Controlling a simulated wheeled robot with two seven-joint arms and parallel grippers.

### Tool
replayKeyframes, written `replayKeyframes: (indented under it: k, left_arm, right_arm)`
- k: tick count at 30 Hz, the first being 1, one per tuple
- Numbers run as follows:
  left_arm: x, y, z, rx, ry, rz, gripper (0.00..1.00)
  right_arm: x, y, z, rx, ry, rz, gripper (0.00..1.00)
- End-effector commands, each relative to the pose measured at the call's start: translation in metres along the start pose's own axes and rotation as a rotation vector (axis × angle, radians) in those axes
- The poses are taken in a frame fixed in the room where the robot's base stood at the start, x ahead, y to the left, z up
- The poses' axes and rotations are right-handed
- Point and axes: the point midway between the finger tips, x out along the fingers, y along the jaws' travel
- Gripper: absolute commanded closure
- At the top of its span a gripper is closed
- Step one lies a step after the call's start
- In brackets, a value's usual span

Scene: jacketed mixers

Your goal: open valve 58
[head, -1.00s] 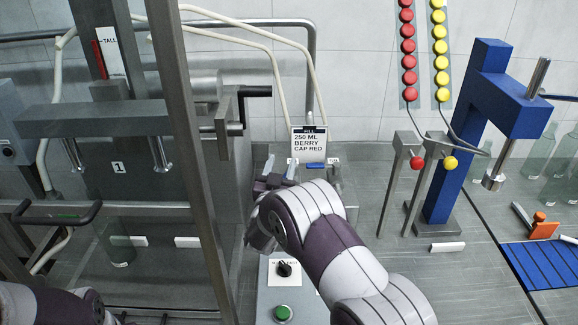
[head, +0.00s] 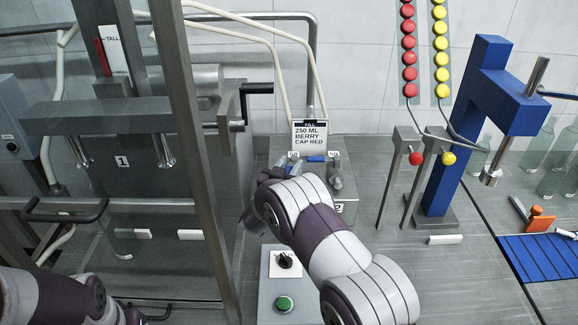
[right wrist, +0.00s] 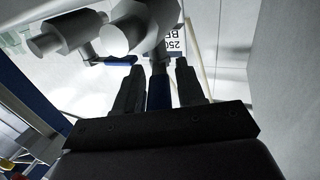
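Two small metal valves with blue levers sit on the grey block (head: 345,205) below the filling sign in the head view. The right-hand one has a blue lever (head: 316,158) lying crosswise; it also shows in the right wrist view (right wrist: 118,61). Small number tags stand by both valves, too small to read. My right gripper (right wrist: 159,75) is around the other valve's blue lever (right wrist: 158,92), one finger on each side, with narrow gaps visible. In the head view my right wrist partly hides this valve.
The sign (head: 310,134) reads 250 ML BERRY CAP RED. A steel frame post (head: 190,150) and black crank (head: 256,90) stand close left. A control box with black knob (head: 284,262) and green button (head: 284,303) is below. The blue press (head: 440,170) stands right.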

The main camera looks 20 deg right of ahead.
Motion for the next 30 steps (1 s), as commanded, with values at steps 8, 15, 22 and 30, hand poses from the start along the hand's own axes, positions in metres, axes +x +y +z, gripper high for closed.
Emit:
replayKeyframes:
  k: [8,15,22,30]
  left_arm:
    - [0.0,0.0,0.0,0.0,0.0,0.0,0.34]
    - [0.016,0.0,0.002,0.0,0.0,0.0,0.34]
    - [0.031,0.0,0.004,0.0,0.0,0.0,0.34]
    - [0.029,0.0,0.003,0.0,0.0,0.0,0.34]
  right_arm:
    - [0.0,0.0,-0.001,0.001,0.001,-0.002,1.0]
    - [0.003,0.01,0.001,0.002,0.007,-0.199,1.0]
    - [0.004,0.015,-0.002,0.006,0.009,-0.376,1.0]
    - [0.004,0.015,-0.005,0.004,0.009,-0.397,1.0]
